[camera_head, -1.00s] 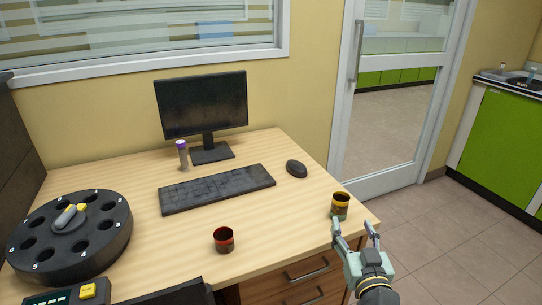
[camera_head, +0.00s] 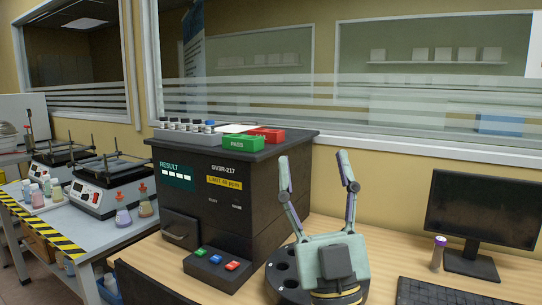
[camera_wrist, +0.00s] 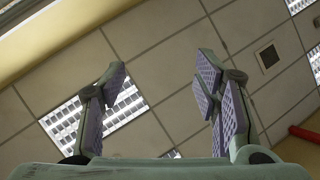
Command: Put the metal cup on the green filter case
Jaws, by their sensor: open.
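A green case marked PASS (camera_head: 240,144) sits on top of the black analyser, near its front edge. My gripper (camera_head: 314,157) is raised in front of the analyser's right side, fingers pointing up and spread wide. It is open, with nothing between the fingers. The wrist view also shows the gripper (camera_wrist: 162,66) open and empty, with ceiling tiles behind it. I see no metal cup in either current view.
A red case (camera_head: 267,134) lies beside the green one. Several small vials (camera_head: 185,125) stand in a grey rack to the left. The black analyser (camera_head: 220,205) fills the desk's left part. A black carousel (camera_head: 283,275) is partly behind my gripper. A monitor (camera_head: 482,208) stands at right.

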